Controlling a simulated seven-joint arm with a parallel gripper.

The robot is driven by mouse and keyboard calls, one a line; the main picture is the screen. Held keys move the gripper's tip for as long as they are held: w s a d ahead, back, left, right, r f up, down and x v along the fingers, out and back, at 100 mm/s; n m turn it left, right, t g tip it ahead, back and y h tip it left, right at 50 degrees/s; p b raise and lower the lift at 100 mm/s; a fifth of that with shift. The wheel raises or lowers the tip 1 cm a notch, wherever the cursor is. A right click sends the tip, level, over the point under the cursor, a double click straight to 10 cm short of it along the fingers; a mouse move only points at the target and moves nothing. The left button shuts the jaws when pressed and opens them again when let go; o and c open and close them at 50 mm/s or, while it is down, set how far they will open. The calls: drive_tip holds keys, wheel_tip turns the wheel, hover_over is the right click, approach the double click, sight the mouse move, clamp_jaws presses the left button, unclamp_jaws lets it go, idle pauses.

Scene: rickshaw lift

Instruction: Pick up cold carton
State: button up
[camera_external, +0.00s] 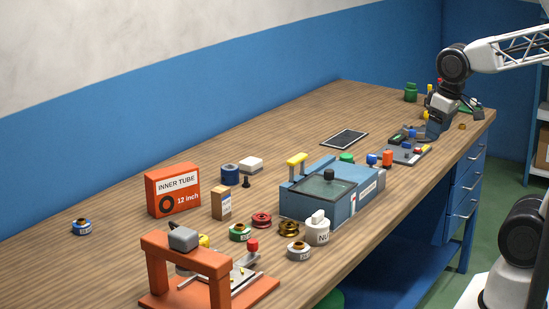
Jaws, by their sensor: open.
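A small brown carton (221,203) stands upright on the wooden bench, right of the larger orange inner tube box (173,190). It has a pale label with a blue mark, and its lettering is too small to read, so I cannot confirm it is the cold carton. My gripper (433,131) is at the far right end of the bench, well away from this carton. It is open, close above small items there. Its fingertips are small and dark, and I cannot make out the gap between them.
A blue machine with a lid (330,191) stands mid-bench, right of the carton. An orange press (190,268) stands in front. The bench left of the dark tablet (344,139) is clear.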

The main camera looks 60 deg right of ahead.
drive_tip(key=w+v, duration=0.1)
drive_tip(key=v, duration=0.4)
drive_tip(key=w+a+r+m+g+y, duration=0.15)
drive_tip(key=w+a+m+y, duration=0.3)
drive_tip(key=w, duration=0.85)
drive_tip(key=w+a+r+m+g+y, duration=0.1)
drive_tip(key=w+a+r+m+y, duration=0.3)
drive_tip(key=w, duration=0.9)
drive_tip(key=w+a+f+m+y, duration=0.2)
drive_tip(key=w+a+f+m, duration=0.15)
drive_tip(key=w, duration=0.95)
drive_tip(key=w+a+f+m+y, duration=0.25)
drive_tip(key=w+m, duration=0.25)
drive_tip(key=w, duration=0.7)
approach(221, 200)
drive_tip(key=f, duration=0.1)
drive_tip(key=w+f, duration=0.1)
drive_tip(key=f, duration=0.1)
drive_tip(key=shift+w+d+m+y, duration=0.25)
drive_tip(key=shift+w+m+y, duration=0.05)
drive_tip(key=shift+w+m, duration=0.1)
drive_tip(key=shift+x, duration=1.25)
drive_tip(key=shift+a, duration=0.1)
drive_tip(key=shift+x, duration=2.5)
